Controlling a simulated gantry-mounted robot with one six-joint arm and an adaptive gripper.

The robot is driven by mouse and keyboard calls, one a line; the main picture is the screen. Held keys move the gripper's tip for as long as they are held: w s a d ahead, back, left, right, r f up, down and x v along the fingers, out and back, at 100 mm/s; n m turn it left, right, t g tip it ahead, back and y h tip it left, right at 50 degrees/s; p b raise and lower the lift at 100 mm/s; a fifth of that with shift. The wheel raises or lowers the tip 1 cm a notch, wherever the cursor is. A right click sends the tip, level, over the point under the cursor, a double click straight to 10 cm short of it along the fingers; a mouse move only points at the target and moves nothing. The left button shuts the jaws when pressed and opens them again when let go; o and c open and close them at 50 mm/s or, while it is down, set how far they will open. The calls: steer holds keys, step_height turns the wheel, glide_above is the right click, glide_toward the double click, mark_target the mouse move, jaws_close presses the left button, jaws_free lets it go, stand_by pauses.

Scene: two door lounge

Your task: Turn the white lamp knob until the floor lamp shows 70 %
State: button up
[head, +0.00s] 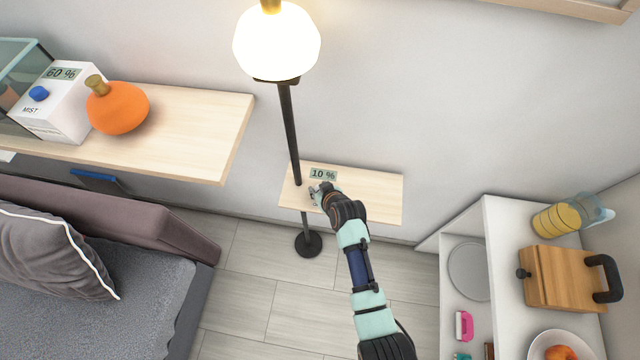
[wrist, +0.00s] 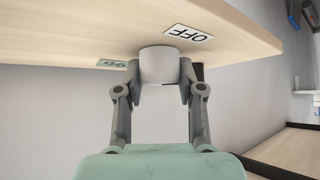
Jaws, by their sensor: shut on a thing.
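The floor lamp (head: 277,42) is lit, with a round white globe on a dark pole. The small display (head: 323,174) on the shelf by its pole reads 10 %. The white lamp knob (wrist: 160,62) is a short cylinder on the pale wooden shelf, seen in the wrist view. My gripper (head: 320,193) is at the shelf, just in front of the display. In the wrist view my gripper (wrist: 160,80) is shut on the knob, one finger on each side. In the head view my gripper mostly hides the knob.
An OFF label (wrist: 188,34) lies beside the knob. The small wooden shelf (head: 378,190) is otherwise clear. At left, a larger shelf (head: 190,140) holds a MIST box (head: 55,110) reading 60 % and an orange vase (head: 120,110). A white cabinet (head: 500,225) stands at right.

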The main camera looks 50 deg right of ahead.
steer(key=m+g+h, duration=0.1)
steer(key=m, duration=0.1)
steer(key=shift+w+r+m+h+p, duration=0.1)
steer(key=shift+m+h+p, duration=0.25)
steer(key=shift+m+h, duration=0.05)
steer(key=shift+m+g+h+b, duration=0.35)
steer(key=shift+m+g+h, duration=0.2)
steer(key=shift+m, duration=0.25)
steer(key=m+g+h+b, duration=0.1)
steer(key=m+b, duration=0.1)
steer(key=m+g+h+b, duration=0.1)
steer(key=m+g+b, duration=0.1)
steer(key=shift+f+m, duration=0.4)
steer(key=m+g+b, duration=0.2)
steer(key=m+b, duration=0.1)
steer(key=b, duration=0.1)
steer(key=m+g+b, duration=0.2)
steer(key=m+b, duration=0.1)
steer(key=b, duration=0.1)
steer(key=shift+f+g+h, duration=0.1)
steer(key=shift+g+h, duration=0.15)
steer(key=shift+g, duration=0.1)
steer(key=m+g+b, duration=0.2)
steer(key=m+b, duration=0.1)
steer(key=b, duration=0.2)
steer(key=shift+r+m+g+y+b, duration=0.2)
steer(key=shift+m+g+y+b, duration=0.35)
steer(key=shift+m+b, duration=0.35)
steer(key=shift+r, duration=0.1)
